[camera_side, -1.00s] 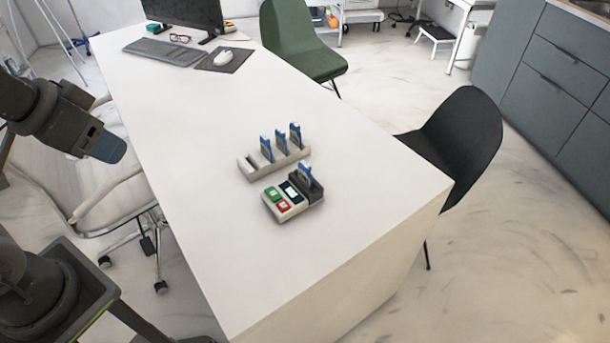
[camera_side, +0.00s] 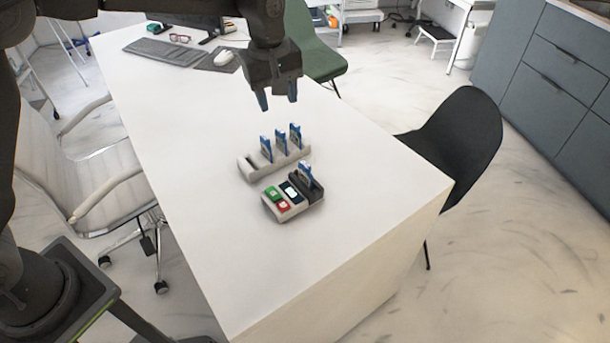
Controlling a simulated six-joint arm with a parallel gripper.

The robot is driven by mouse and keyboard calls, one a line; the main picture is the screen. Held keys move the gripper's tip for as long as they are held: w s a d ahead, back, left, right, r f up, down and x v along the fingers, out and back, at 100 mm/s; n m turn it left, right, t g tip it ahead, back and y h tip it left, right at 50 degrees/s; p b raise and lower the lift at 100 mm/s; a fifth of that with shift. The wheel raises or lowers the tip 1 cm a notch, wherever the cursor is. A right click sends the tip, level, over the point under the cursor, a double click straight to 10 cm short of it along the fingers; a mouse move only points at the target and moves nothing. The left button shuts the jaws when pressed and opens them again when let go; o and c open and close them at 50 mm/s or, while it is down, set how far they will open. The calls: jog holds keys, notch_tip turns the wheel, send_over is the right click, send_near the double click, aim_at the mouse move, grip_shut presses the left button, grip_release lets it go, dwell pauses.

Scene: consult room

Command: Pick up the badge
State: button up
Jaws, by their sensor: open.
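Several blue-topped badges stand upright on the white desk. Three of them, the left badge (camera_side: 266,148), the middle badge (camera_side: 281,142) and the right badge (camera_side: 295,136), stand in a light rack (camera_side: 250,172), whose left end is empty. Another badge (camera_side: 306,175) stands in the dark slot of a small terminal (camera_side: 287,213) with a green and a red button, in front of the rack. My gripper (camera_side: 278,102) hangs above the desk, above and behind the rack, with its fingers pointing down. It is open and empty, apart from all the badges.
A keyboard (camera_side: 163,51), a mouse (camera_side: 223,58) and glasses (camera_side: 180,38) lie at the desk's far end. A black chair (camera_side: 465,140) stands at the right edge, a green chair (camera_side: 318,60) behind. The white desk (camera_side: 205,180) is clear around the rack and terminal.

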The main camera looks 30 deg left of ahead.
aim_at(305, 164)
jog(key=w+d+f+n, duration=0.1)
jog(key=f, duration=0.4)
jog(key=w+d+f, duration=0.1)
jog(key=f, duration=0.4)
jog(key=w+d+f+n+g, duration=0.1)
jog(key=w+f, duration=0.1)
jog(key=f, duration=0.4)
jog(key=shift+d+n, duration=0.15)
jog(key=shift+n, duration=0.15)
jog(key=f, duration=0.5)
jog(key=shift+w, duration=0.25)
grip_shut()
